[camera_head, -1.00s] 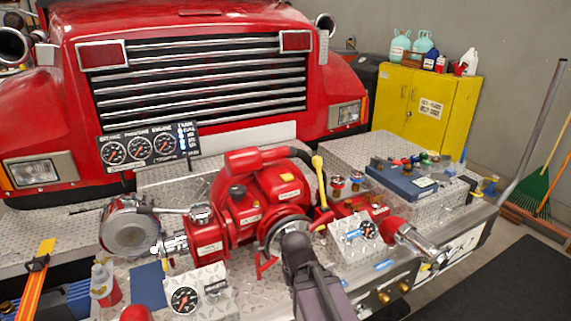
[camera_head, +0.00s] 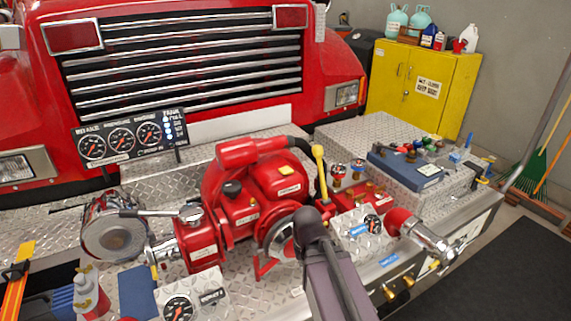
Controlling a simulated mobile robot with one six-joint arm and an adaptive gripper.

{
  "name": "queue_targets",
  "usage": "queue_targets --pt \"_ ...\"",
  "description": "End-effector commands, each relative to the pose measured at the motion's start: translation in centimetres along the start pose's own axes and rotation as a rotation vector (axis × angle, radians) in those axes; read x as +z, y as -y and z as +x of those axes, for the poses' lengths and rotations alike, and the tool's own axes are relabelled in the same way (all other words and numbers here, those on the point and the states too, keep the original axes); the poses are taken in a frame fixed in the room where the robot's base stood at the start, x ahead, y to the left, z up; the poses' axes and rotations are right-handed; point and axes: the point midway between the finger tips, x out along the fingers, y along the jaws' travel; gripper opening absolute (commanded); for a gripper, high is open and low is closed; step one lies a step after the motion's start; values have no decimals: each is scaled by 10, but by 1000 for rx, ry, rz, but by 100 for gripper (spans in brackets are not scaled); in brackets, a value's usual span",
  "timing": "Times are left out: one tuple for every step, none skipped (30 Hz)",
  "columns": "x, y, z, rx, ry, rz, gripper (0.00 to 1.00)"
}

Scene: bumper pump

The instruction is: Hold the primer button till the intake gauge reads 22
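The gauge panel (camera_head: 128,158) stands upright in front of the grille at left, with three round dials and a column of lights. Its leftmost dial, the intake gauge (camera_head: 93,147), shows an orange needle, but the reading is too small to tell. The red pump (camera_head: 262,190) sits on the diamond-plate bumper in the middle. I cannot make out which part is the primer button. My arm reaches up from the bottom, its dark end in front of the pump's lower right side. I cannot see my gripper or its fingers, nor whether anything is touched.
A yellow-handled lever (camera_head: 320,165) rises beside the pump. A blue case (camera_head: 407,168) and a yellow cabinet (camera_head: 424,85) are behind right.

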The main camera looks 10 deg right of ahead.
Motion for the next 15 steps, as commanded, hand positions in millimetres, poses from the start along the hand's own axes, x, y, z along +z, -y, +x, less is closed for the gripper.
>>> queue_targets --pt "0 0 0 0 0 0 0" --pt "0 0 0 0 0 0 0" --pt "0 0 0 0 0 0 0" --pt "0 0 0 0 0 0 0" --pt "0 0 0 0 0 -1 0" --pt "-1 0 -1 0 0 -3 0" --pt "-1 0 -2 0 0 -6 0" --pt "-2 0 -3 0 0 -10 0" --pt "-4 0 -5 0 0 -18 0" --pt "-6 0 -7 0 0 -26 0" --pt "-8 0 -9 0 0 -36 0" --pt "-11 0 -13 0 0 -54 0" --pt "-14 -3 -16 0 0 -65 0" --pt "-17 -4 -20 0 0 -82 0" --pt "-22 -4 -26 0 0 -110 0"
